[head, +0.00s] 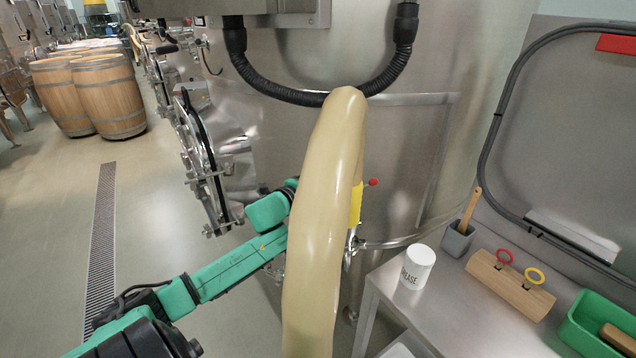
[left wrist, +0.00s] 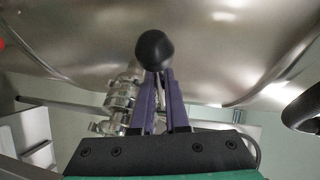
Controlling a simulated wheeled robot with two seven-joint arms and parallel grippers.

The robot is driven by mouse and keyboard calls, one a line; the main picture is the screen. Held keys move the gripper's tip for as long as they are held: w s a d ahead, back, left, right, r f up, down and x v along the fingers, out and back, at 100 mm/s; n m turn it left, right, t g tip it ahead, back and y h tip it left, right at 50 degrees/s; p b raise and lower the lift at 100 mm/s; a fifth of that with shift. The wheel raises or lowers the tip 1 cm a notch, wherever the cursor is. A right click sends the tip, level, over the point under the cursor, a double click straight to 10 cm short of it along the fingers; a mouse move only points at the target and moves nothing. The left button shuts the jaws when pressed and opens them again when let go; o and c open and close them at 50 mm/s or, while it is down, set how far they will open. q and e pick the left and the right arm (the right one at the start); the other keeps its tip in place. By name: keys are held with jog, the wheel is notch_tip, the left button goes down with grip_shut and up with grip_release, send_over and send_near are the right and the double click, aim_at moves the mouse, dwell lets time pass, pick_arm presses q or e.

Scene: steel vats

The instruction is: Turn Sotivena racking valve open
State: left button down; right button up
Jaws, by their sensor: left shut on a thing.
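In the left wrist view a black ball knob (left wrist: 154,48) sits between the purple fingertips of my left gripper (left wrist: 158,82), which is shut on it. Steel clamped valve fittings (left wrist: 121,96) show just left of the fingers. In the head view my green left arm reaches in from the left, and its fingers are hidden behind a thick beige hose (head: 325,190). The steel vat (head: 410,150) stands behind the hose. Beside the hose a yellow piece (head: 356,204) and a small red knob (head: 373,182) show on the vat's front. No Sotivena name is readable. My right gripper is out of view.
A steel table (head: 455,310) at right holds a white cup (head: 417,266), a grey pot (head: 458,239), a wooden block (head: 510,286) with rings and a green bin (head: 600,318). Barrels (head: 107,100) stand at far left. Floor is clear beside the drain (head: 102,230).

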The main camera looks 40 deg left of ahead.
pick_arm(q)
jog(key=shift+f, duration=0.1)
jog(key=n+y, duration=0.1)
jog(key=s+d+n+y, duration=0.1)
jog(key=n+g+y, duration=0.1)
jog(key=y, duration=0.1)
jog(key=shift+s+d, duration=0.2)
jog(key=shift+s, duration=0.05)
jog(key=c, duration=0.9)
grip_release()
